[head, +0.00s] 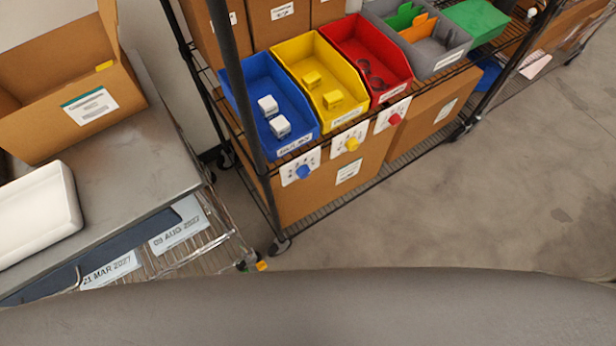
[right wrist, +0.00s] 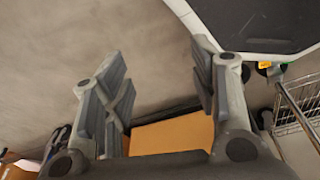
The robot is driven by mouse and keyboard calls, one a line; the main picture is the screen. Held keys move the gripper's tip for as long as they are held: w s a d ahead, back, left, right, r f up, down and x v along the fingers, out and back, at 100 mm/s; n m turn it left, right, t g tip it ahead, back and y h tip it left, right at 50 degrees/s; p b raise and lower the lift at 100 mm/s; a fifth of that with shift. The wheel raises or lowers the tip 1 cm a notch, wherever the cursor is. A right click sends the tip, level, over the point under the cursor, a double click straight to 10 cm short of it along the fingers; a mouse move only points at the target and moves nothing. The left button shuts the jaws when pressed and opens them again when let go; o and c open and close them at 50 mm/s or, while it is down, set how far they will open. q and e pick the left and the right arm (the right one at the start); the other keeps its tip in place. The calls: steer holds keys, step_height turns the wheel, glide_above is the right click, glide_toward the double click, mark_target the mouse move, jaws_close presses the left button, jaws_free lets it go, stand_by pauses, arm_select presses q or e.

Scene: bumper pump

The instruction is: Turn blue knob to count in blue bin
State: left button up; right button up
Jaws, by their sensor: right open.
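A blue bin (head: 268,100) stands on the wire rack's shelf in the head view and holds two white blocky parts (head: 274,115). Below its front edge hangs a white dial plate (head: 301,168) with the blue knob (head: 303,172). The marks on the plate are too small to read. My right gripper (right wrist: 160,85) shows in the right wrist view with its two fingers spread apart and nothing between them. Neither gripper shows in the head view.
A yellow bin (head: 318,78) with a yellow knob (head: 352,144) and a red bin (head: 367,60) with a red knob (head: 395,119) stand to the right. A rack post (head: 243,105) rises before the blue bin. A steel table (head: 150,140) is at left. Floor (head: 480,180) at right is clear.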

steer(key=w+a+r+t+y+b, duration=0.1)
steer(key=w+t+b, duration=0.1)
steer(key=w, duration=0.3)
steer(key=w+a+r+t+b, duration=0.1)
steer(key=w+a+t, duration=0.1)
steer(key=w, duration=0.3)
steer(key=n+t+y+b, duration=0.3)
steer(key=t+y+b, duration=0.5)
steer(key=t, duration=0.1)
glide_toward(307, 176)
steer(key=x, duration=0.8)
steer(key=shift+w+a+r, duration=0.1)
steer(key=shift+w+a, duration=0.15)
steer(key=shift+a, duration=0.05)
steer(key=shift+c, duration=0.4)
steer(key=c, duration=0.9)
